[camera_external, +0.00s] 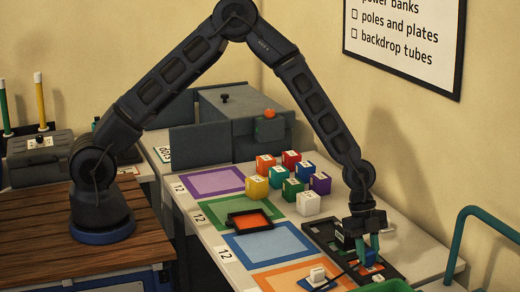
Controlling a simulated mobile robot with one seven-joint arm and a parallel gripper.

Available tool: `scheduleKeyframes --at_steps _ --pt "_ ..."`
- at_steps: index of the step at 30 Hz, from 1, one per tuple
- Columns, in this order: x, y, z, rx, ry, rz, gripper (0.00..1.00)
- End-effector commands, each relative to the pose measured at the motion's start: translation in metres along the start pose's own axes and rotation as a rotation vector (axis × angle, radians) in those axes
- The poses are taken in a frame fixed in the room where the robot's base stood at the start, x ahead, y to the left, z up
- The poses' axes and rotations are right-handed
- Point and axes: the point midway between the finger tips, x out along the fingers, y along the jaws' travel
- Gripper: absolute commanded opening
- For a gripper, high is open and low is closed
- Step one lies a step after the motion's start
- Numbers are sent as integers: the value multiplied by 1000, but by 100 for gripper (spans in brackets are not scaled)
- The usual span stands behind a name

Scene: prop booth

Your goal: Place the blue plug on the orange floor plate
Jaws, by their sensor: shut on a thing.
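My gripper (369,252) points down over a dark tray at the right of the white table. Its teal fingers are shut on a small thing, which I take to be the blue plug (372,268). Only a little blue shows low between the fingers, beside a patch of orange, and the fingers hide most of it. I cannot tell whether it touches the tray. A flat orange floor plate (272,281) lies at the front of the table, left of my gripper and partly cut off by the frame.
The dark tray (322,232) has several compartments. Blue (240,250), green (205,212) and purple (212,182) plates lie farther back. A black-rimmed orange tray (232,222) overlaps the green and blue ones. Several coloured cubes (292,188) stand behind. A teal rail (462,235) rises at right.

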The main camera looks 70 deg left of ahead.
Motion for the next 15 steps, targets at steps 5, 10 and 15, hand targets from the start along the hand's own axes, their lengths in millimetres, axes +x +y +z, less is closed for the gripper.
scheduleKeyframes --at_steps 5,10,15 --pt "0 0 0 0 0 0 48" --pt "0 0 0 0 0 0 48" --pt "-5 0 -1 0 0 -1 48"
